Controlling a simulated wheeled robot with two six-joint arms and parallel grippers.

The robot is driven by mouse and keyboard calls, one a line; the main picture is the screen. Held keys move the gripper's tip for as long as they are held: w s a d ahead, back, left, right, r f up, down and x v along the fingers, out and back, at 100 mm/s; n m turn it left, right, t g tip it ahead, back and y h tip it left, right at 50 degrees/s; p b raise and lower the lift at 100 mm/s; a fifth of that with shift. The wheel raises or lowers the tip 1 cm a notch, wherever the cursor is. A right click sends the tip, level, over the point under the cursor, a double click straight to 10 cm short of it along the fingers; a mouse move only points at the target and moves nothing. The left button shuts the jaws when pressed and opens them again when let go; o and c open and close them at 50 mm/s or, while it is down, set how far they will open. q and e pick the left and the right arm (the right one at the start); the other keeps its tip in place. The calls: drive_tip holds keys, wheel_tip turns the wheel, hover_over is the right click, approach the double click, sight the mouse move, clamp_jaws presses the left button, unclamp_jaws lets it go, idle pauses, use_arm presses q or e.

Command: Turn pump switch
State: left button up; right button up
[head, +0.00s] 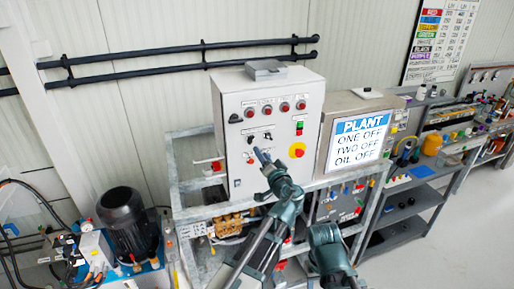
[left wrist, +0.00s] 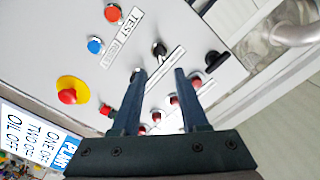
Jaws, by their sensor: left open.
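A grey control panel (head: 232,160) carries red lamps, small black switches and a yellow-ringed red stop button (head: 297,150). My left gripper (head: 262,156) is in front of the panel's lower middle, its jaws pointing at the panel face. In the left wrist view, my left gripper (left wrist: 160,72) is open and empty. A black switch (left wrist: 158,48) with a white label beside it shows just beyond the fingertips, between their lines; I see no contact. Another dark switch (left wrist: 135,74) is partly hidden behind one finger. The label text is too blurred to read.
A blue button (left wrist: 95,45) and a red button (left wrist: 112,12) are beside the switches. A black rotary handle (left wrist: 215,62) sticks out nearby. A white PLANT sign (head: 359,139) stands right of the panel. Metal frame rails (head: 215,205) run below it. A black motor (head: 126,220) stands at left.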

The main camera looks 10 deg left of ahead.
use_arm(q)
drive_tip(key=v, duration=0.5)
drive_tip(key=s+a+f+n+g+h, duration=0.1)
drive_tip(key=s+a+f+n+g, duration=0.1)
drive_tip(key=s+a+f+g, duration=0.3)
drive_tip(key=s+a+f+n+g, duration=0.1)
drive_tip(key=s+a+f+g, duration=0.15)
drive_tip(key=f, duration=0.45)
drive_tip(key=s+f+g+h, duration=0.4)
drive_tip(key=s+f, duration=0.2)
drive_tip(key=f, duration=0.1)
drive_tip(key=s+d+f+m+g+h+b, duration=0.2)
drive_tip(key=s+d+f+b, duration=0.3)
drive_tip(key=d+f, duration=0.3)
drive_tip(key=s+d+f+m+g+h+b, duration=0.1)
drive_tip(key=s+d+f+m+b, duration=0.1)
drive_tip(key=s+d+f+b, duration=0.4)
wheel_tip(320, 180, down, 2)
drive_tip(key=shift+s+d+f+m+g+h+b, duration=0.2)
drive_tip(key=shift+s+d+m+g+h+b, duration=0.15)
drive_tip(key=shift+d+b, duration=0.85)
